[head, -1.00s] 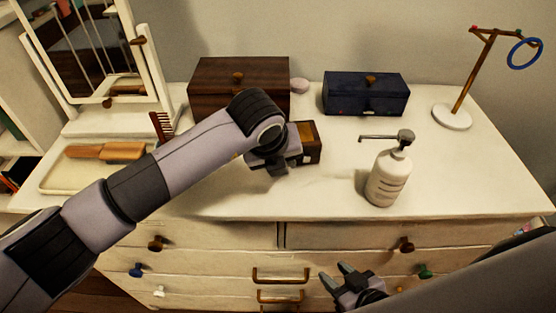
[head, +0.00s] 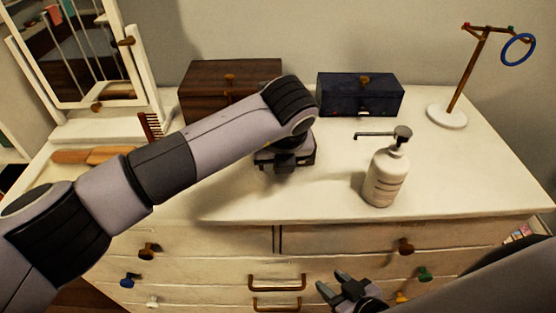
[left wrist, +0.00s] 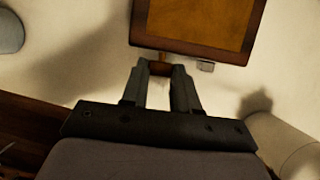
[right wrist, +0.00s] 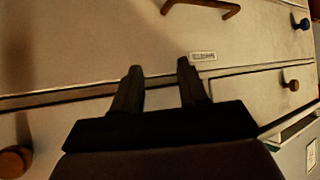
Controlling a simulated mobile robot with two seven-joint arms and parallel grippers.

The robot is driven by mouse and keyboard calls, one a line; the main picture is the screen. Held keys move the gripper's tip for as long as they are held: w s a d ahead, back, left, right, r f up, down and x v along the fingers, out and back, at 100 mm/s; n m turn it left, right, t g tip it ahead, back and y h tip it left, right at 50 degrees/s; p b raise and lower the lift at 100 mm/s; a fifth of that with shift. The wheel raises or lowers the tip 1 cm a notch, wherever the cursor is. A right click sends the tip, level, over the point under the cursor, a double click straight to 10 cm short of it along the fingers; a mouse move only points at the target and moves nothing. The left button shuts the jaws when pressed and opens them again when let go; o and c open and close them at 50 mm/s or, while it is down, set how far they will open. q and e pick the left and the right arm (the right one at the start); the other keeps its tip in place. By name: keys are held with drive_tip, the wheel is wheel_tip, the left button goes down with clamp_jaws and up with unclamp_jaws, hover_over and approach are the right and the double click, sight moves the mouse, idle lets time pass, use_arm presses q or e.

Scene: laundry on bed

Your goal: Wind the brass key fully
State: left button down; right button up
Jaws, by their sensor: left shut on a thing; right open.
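A small wooden box (left wrist: 200,25) with an orange-brown top lies at the top of the left wrist view. A small brass-brown key (left wrist: 160,67) sticks out from its near side. My left gripper (left wrist: 161,75) is shut on the key, its fingertips close to the box. In the head view my left arm and gripper (head: 287,163) hide nearly all of the box and the key, so the key's turn angle cannot be told. My right gripper (head: 336,287) is open and empty in front of the drawers; its fingers also show in the right wrist view (right wrist: 160,68).
A white pump bottle (head: 384,178) stands right of the left gripper. Behind are a dark wooden box (head: 200,95), a navy box (head: 360,95) and a stand (head: 462,75) with a blue ring. A mirror (head: 95,60) and a brush (head: 90,155) are left. The dresser's front right top is clear.

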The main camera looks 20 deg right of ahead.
use_arm(q)
drive_tip(key=c, duration=1.1)
unclamp_jaws()
drive_tip(key=shift+b+v, duration=0.45)
drive_tip(key=shift+v, duration=3.15)
